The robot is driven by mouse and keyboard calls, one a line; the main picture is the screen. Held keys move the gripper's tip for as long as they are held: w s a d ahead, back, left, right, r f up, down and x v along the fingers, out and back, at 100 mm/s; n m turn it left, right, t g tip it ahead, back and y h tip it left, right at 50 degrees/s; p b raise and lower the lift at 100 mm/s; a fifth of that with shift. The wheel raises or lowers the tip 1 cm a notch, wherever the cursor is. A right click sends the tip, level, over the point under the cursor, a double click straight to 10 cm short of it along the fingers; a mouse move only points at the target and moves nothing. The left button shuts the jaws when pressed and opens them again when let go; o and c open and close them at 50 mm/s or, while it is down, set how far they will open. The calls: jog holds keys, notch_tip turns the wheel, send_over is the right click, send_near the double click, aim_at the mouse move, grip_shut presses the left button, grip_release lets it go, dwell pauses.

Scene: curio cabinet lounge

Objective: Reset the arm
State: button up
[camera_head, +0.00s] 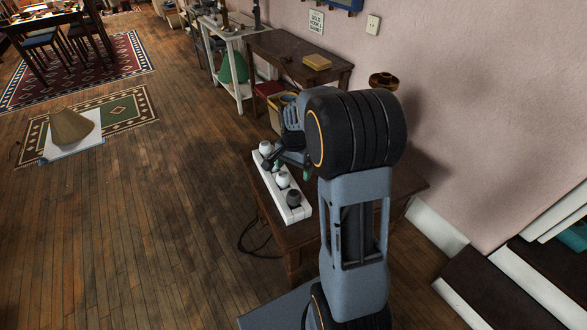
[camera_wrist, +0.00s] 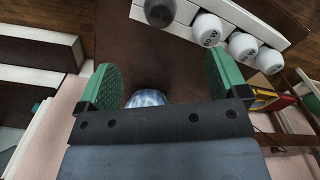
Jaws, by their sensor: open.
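My gripper (camera_wrist: 163,84) is open in the wrist view, with its two green pads wide apart. A rounded blue-and-white thing (camera_wrist: 147,98) shows between the pads, mostly hidden by the gripper's dark front bar. I cannot tell whether it touches the gripper. In the head view my arm is bent over a brown table (camera_head: 300,238), and the arm hides most of the gripper. A white rack (camera_head: 299,214) on the table holds white bulbs (camera_head: 282,180) and a dark grey one (camera_head: 293,198). In the wrist view the rack lies beyond the pads.
A pink wall stands close on the right. Behind the table are a dark desk with a yellow box (camera_head: 317,62) and a white table (camera_head: 235,33). A brass-coloured bowl (camera_head: 384,81) shows behind my arm. Wooden floor is open at left.

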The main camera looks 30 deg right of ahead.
dwell(0.3)
jog(key=s+a+r+n+t+p, duration=0.1)
jog(key=s+a+r+n+p, duration=0.2)
jog(key=r, duration=0.4)
jog(key=s+a+r+n+t+p, duration=0.1)
jog(key=s+a+r+n+p, duration=0.2)
jog(key=s+r+n+p, duration=0.2)
jog(key=s+a+r+n+t+p, duration=0.1)
jog(key=s+a+r+n+p, duration=0.2)
jog(key=s+r, duration=0.5)
notch_tip(320, 180, up, 3)
jog(key=shift+a+f+n+t+p, duration=0.25)
jog(key=shift+a+n+p, duration=0.2)
jog(key=shift+p, duration=0.65)
jog(key=shift+s, duration=0.1)
jog(key=shift+d, duration=0.1)
